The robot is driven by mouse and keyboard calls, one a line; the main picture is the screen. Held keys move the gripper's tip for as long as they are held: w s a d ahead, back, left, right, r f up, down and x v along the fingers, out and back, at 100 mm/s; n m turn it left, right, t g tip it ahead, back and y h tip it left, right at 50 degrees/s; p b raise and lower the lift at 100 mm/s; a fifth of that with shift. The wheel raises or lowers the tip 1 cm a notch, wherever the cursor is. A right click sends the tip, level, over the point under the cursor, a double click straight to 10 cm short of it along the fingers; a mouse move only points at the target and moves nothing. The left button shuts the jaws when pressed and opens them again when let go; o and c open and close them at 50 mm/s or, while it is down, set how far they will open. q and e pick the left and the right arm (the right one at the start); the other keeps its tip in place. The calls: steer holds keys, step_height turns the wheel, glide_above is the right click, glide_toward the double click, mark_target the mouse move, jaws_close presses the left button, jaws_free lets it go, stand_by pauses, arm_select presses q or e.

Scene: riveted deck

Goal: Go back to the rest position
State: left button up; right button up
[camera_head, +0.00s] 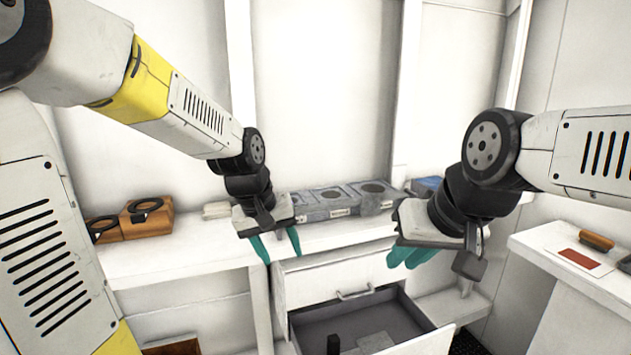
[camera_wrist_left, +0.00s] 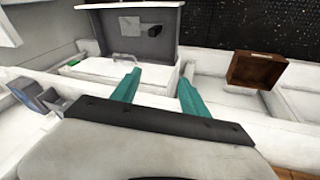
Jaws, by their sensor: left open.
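My left gripper (camera_head: 278,248) is in front of the white worktop, to the left of the drawers. Its two teal fingers are apart with nothing between them. They also show spread and empty in the left wrist view (camera_wrist_left: 158,90). My right gripper (camera_head: 408,257) hangs above the open drawer on the right side. Its teal fingers appear close together from this angle, so its opening is unclear. I see nothing held in it.
An open drawer (camera_head: 432,342) with a grey inside holds a dark block (camera_head: 333,343) and a pale flat piece (camera_head: 375,342). Grey cases (camera_head: 325,203) and wooden boxes (camera_head: 148,218) stand on the worktop (camera_head: 185,252). A side counter (camera_head: 590,278) is at right.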

arm_select(q)
steer(key=s+a+r+m+t, duration=0.1)
steer(key=s+a+r, duration=0.2)
steer(key=s, duration=0.3)
steer(key=s+a+r+m+t, duration=0.1)
steer(key=s+a+r+t, duration=0.1)
steer(key=s, duration=0.5)
step_height(320, 180, up, 3)
steer(key=shift+s+a+f, duration=0.2)
steer(key=shift+a, duration=0.7)
